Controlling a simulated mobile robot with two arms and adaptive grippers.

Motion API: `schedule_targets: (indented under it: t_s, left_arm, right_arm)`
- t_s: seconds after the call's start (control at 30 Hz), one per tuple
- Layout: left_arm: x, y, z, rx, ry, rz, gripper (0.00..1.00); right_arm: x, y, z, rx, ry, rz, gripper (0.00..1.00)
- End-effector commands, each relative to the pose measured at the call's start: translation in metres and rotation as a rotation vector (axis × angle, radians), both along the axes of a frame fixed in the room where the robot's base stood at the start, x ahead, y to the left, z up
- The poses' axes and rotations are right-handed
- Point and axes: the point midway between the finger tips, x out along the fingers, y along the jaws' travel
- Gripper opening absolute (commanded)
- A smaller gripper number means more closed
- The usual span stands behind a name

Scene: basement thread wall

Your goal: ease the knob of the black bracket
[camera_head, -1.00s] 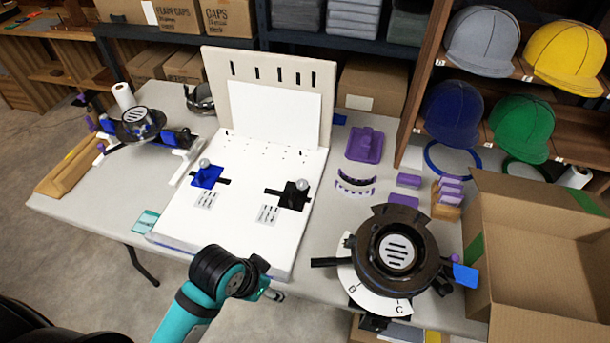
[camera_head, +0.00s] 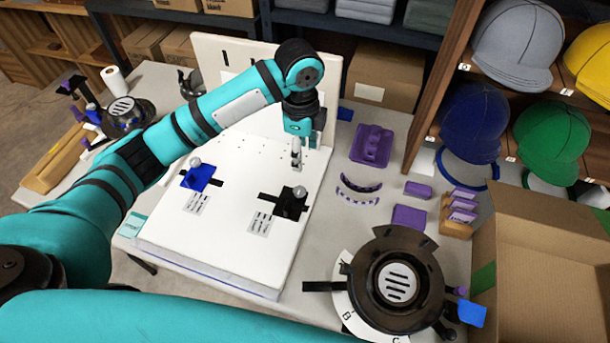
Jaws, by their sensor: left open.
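The black bracket (camera_head: 289,207) lies on the white board (camera_head: 205,240), right of its middle. Its grey round knob (camera_head: 299,192) sits on top toward the right. My left gripper (camera_head: 296,163) points down just above and behind the knob in the picture, apart from it. Its fingers are small in this view; it is open and holds nothing visible. A blue bracket (camera_head: 201,180) with a similar grey knob (camera_head: 195,162) lies to the left on the same board. My right gripper is not in view.
Printed labels (camera_head: 259,222) lie in front of the black bracket. My left arm crosses over the board's upright back panel. A dark round device (camera_head: 400,282) and an open cardboard box (camera_head: 545,270) stand at right. Purple parts (camera_head: 371,146) lie right of the board.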

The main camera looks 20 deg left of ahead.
Motion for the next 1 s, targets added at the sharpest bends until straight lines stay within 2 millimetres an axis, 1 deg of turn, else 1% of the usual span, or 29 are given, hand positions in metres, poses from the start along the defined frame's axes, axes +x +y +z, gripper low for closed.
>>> schedule_targets:
  t_s: [0.03,0.13,0.27,0.37,0.47,0.57,0.8,1.0]
  left_arm:
    - [0.004,0.005,0.005,0.011,0.004,-0.008,0.56]
    - [0.006,0.008,0.005,0.02,0.009,-0.016,0.56]
    - [0.005,0.008,-0.01,0.02,0.013,-0.016,0.56]
    - [0.005,0.008,-0.029,0.02,0.012,-0.016,0.56]
    - [0.004,0.008,-0.051,0.02,0.012,-0.015,0.56]
    - [0.005,0.007,-0.073,0.018,0.011,-0.015,0.56]
    - [0.004,0.007,-0.124,0.019,0.011,-0.015,0.56]
    - [0.005,0.007,-0.153,0.017,0.008,-0.016,0.56]
  right_arm:
    - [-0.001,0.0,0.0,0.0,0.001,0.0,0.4]
    - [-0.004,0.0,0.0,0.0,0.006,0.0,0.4]
    - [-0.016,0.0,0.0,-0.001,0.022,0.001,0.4]
    - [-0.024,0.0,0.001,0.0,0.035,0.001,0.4]
    - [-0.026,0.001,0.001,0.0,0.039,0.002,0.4]
    - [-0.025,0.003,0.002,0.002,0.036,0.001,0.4]
    - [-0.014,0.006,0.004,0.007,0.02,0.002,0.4]
    - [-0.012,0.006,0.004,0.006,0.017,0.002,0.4]
